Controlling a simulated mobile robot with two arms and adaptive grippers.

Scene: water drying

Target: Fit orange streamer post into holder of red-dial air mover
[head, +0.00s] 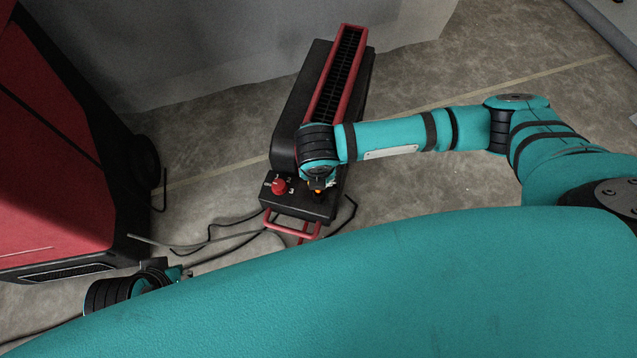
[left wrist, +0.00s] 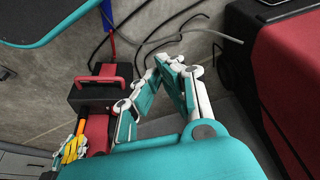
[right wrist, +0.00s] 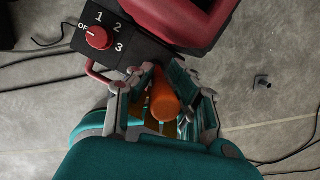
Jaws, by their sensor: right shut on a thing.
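The red-dial air mover is a long black unit (head: 303,207) with a red-framed grille (head: 335,75). Its red dial (head: 279,186), marked OFF, 1, 2 and 3, shows clearly in the right wrist view (right wrist: 98,37). My right gripper (right wrist: 166,85) is shut on the orange streamer post (right wrist: 165,101), beside the dial end of the mover. In the head view only a bit of orange (head: 318,191) shows below the right wrist. The holder is hidden or cannot be made out, so I cannot tell whether the post touches it. My left gripper (head: 178,274) is low and apart from the mover; its jaw gap is unclear.
A large red and black machine (head: 60,150) stands on the left, close to my left gripper. Dark cables (head: 210,245) lie on the floor between it and the mover. A red tube handle (head: 292,230) juts from the mover's near end.

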